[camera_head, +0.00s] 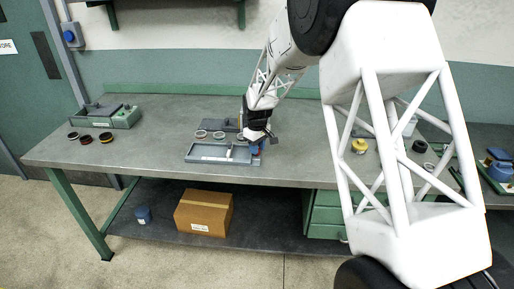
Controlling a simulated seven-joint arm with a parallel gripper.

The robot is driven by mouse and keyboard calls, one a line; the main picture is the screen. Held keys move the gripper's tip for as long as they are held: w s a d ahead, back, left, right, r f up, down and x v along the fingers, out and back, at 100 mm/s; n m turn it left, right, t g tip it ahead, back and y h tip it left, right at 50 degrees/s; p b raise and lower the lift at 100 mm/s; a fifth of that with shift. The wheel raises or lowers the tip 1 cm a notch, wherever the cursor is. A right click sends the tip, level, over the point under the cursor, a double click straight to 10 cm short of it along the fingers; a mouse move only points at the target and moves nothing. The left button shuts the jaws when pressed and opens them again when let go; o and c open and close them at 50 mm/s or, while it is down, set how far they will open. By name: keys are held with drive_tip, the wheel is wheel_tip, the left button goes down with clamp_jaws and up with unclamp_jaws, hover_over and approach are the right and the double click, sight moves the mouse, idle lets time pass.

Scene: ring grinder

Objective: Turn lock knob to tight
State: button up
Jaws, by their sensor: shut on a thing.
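My gripper (262,138) reaches down from the upper right to the right end of a grey fixture with a shallow tray (206,158) on the workbench. Its jaws are shut on a small part there, which appears to be the lock knob. The gripper mostly hides that part, so I cannot tell the knob's angle. A small blue piece (255,149) shows just below the fingers. A small white piece stands in the tray.
Several rings (201,134) lie behind the tray. More rings (86,139) and a grey-green box (122,117) are at the bench's left. A yellow part (359,146) stands to the right, partly behind my arm. A cardboard box (204,212) sits on the lower shelf.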

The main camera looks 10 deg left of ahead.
drive_tip(key=m, duration=0.3)
drive_tip(key=shift+f+m, duration=0.1)
drive_tip(key=shift+m, duration=0.2)
drive_tip(key=m, duration=0.4)
drive_tip(key=shift+m, duration=0.3)
drive_tip(key=o, duration=0.9)
drive_tip(key=shift+o, duration=0.2)
drive_tip(key=shift+r, duration=3.95)
